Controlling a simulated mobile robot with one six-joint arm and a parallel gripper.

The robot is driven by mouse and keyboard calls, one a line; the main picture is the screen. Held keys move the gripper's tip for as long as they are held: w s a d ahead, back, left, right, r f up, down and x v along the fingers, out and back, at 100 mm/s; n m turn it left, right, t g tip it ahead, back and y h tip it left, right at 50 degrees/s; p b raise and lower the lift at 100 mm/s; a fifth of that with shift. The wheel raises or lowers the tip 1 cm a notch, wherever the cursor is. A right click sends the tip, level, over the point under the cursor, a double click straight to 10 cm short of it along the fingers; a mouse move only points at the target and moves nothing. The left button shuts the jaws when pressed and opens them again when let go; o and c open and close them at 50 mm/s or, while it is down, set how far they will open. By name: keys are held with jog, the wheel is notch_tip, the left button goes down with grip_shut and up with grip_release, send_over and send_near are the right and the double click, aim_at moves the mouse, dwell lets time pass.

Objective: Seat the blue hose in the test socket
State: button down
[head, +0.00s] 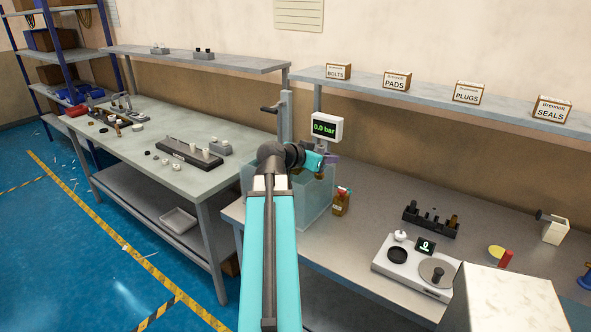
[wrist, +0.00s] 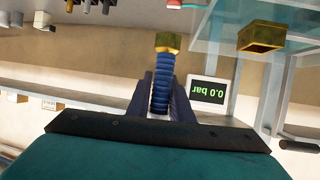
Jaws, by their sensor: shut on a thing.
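My gripper (wrist: 162,98) is shut on the blue hose (wrist: 161,92), which is ribbed and has a brass hex nut (wrist: 168,42) at its free end. A second brass hex fitting, which looks like the test socket (wrist: 262,37), is to the right of the nut in the wrist view, beside the clear tank. The nut and this fitting are apart in the picture. In the head view my gripper (head: 320,161) is above the clear tank (head: 312,208), below the pressure display. The hose itself is mostly hidden there by my arm.
The pressure display (head: 326,128) reads 0.0 bar; it also shows upside down in the wrist view (wrist: 208,93). An amber bottle (head: 341,202) stands right of the tank. A black rack (head: 431,221) and a white device (head: 416,266) stand further right. A shelf with labelled boxes runs behind.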

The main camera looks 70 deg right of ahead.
jog(key=w+d+f+p, duration=0.1)
jog(key=w+d+p, duration=0.4)
jog(key=w+d, duration=0.5)
jog(key=shift+w+d+f+p, duration=0.25)
jog(key=shift+w+d+p, duration=0.15)
jog(key=shift+w, duration=0.6)
notch_tip(320, 180, down, 4)
jog(key=shift+r+p, duration=0.25)
jog(key=shift+p, duration=0.8)
jog(key=shift+f, duration=0.15)
jog(key=c, duration=1.6)
grip_release()
jog(key=shift+r, duration=0.25)
